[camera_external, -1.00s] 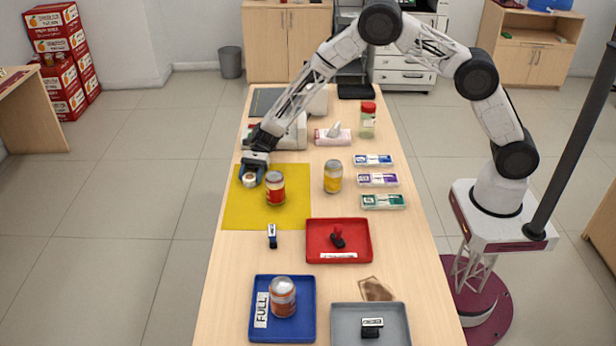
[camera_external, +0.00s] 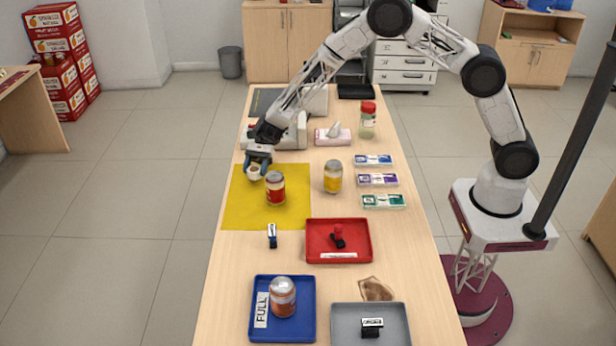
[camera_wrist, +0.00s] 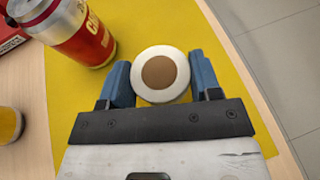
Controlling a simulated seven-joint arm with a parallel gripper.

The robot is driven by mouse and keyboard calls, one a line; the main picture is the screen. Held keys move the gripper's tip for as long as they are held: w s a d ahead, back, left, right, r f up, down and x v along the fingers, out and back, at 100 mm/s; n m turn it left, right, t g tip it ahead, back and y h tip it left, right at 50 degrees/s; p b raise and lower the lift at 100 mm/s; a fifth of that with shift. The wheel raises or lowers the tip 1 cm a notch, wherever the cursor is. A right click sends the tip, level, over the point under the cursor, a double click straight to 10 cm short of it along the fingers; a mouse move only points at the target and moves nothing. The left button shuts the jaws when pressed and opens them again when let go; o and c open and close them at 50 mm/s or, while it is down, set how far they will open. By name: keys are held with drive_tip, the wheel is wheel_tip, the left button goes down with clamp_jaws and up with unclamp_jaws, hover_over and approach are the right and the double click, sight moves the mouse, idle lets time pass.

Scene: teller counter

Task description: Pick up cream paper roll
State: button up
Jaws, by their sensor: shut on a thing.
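The cream paper roll (camera_wrist: 140,84) is a pale disc with a brown core in the wrist view. It also shows as a small pale shape in the external view (camera_external: 254,172), near the far left part of the yellow mat (camera_external: 236,208). My gripper (camera_wrist: 158,78) is shut on the roll, with a blue finger against each side of it; it shows at the mat's far left in the external view (camera_external: 257,167). I cannot tell whether the roll touches the mat or is slightly above it.
A red can (camera_external: 275,190) stands on the mat close to the roll. A yellow can (camera_external: 333,177) stands right of the mat. A stamp (camera_external: 272,236), a red tray (camera_external: 314,226) and a blue tray (camera_external: 305,335) are nearer. A white machine (camera_external: 292,137) stands behind.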

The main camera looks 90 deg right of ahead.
drive_tip(key=s, duration=0.4)
drive_tip(key=s+r, duration=0.1)
drive_tip(key=s, duration=0.9)
drive_tip(key=shift+a+r, duration=0.25)
drive_tip(key=shift+a, duration=0.15)
drive_tip(key=shift+r, duration=0.1)
